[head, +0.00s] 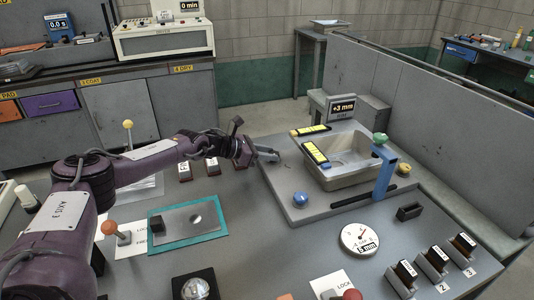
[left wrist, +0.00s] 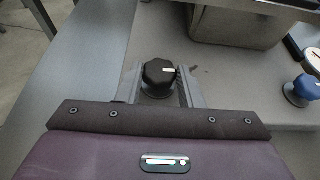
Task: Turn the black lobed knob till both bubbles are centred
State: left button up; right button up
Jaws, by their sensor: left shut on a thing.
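The black lobed knob (left wrist: 158,74) with a white mark on top sits between the two fingers of my left gripper (left wrist: 158,88) in the left wrist view. The fingers are shut on it from both sides. In the head view my left gripper (head: 267,155) reaches the left corner of the grey sink plate (head: 283,180) and hides the knob. Two yellow spirit levels, one at the back (head: 311,130) and one at the left (head: 317,153), lie on the rim of the sink basin (head: 350,150). Their bubbles are too small to read. My right gripper is not in view.
A blue knob (head: 300,199) stands at the plate's front and a green knob (head: 381,138) tops a blue clamp (head: 384,175) at the right. A display (head: 342,107) behind reads +3 mm. A dial (head: 361,238) and labelled black blocks stand in front.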

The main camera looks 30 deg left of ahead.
pick_arm(q)
jog(key=shift+s+d+r+n+t+y+p, duration=0.15)
jog(key=shift+r+n+t+y+p, duration=0.1)
jog(key=shift+n+t+y+p, duration=0.5)
jog(key=shift+s+d+n+t+y+p, duration=0.15)
jog(key=shift+n+t+y+p, duration=0.2)
jog(key=shift+n+y+p, duration=0.5)
jog(key=shift+d+f+n+t+y+p, duration=0.1)
jog(key=shift+d+n+t+y+p, duration=0.1)
jog(key=shift+n+t+y+p, duration=0.35)
jog(key=n+y, duration=0.2)
jog(key=y, duration=0.1)
jog(key=shift+d+n, duration=0.2)
jog(key=shift+n, duration=0.05)
jog(key=n+y, duration=0.2)
jog(key=y, duration=0.1)
jog(key=shift+d+f+n, duration=0.15)
jog(key=shift+d+n, duration=0.15)
jog(key=shift+d+n+y+b, duration=0.15)
jog(key=shift+n+y+b, duration=0.5)
jog(key=shift+n+y, duration=0.55)
jog(key=shift+d+n+g+y+b, duration=0.1)
jog(key=shift+n+g+y+b, duration=0.45)
jog(key=shift+n+y, duration=0.4)
